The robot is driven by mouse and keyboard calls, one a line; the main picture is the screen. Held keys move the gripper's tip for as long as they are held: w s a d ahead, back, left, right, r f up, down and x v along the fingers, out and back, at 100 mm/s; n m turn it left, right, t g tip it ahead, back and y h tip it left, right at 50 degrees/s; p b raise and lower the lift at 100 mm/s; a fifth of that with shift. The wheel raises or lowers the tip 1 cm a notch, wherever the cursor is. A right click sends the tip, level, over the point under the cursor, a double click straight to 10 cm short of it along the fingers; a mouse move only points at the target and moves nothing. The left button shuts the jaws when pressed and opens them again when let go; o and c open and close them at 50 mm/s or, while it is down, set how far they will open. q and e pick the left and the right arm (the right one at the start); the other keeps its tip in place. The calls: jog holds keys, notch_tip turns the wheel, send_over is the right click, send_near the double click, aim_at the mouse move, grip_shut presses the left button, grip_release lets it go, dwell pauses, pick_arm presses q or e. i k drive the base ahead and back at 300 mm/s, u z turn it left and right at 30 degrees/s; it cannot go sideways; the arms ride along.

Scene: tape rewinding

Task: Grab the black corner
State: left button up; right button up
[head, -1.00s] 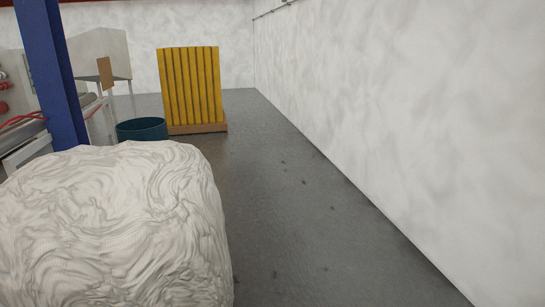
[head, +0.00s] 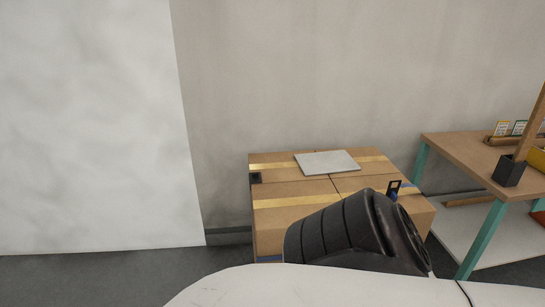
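A small black piece (head: 255,178) sits at the left edge of the stacked cardboard boxes (head: 280,222) in the head view. Another small black upright piece (head: 394,188) shows at the right side of the box top, partly hidden. I cannot tell whether either is the black corner. Neither of my grippers is in view.
A grey flat sheet (head: 327,162) lies on the boxes. A dark ribbed object (head: 345,236) and a white curved surface (head: 330,285) block the lower view. A wooden-topped table (head: 470,155) with a dark holder (head: 509,171) stands at right. Floor shows at lower left.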

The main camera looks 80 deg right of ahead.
aim_at(254, 177)
jog(key=z, duration=2.25)
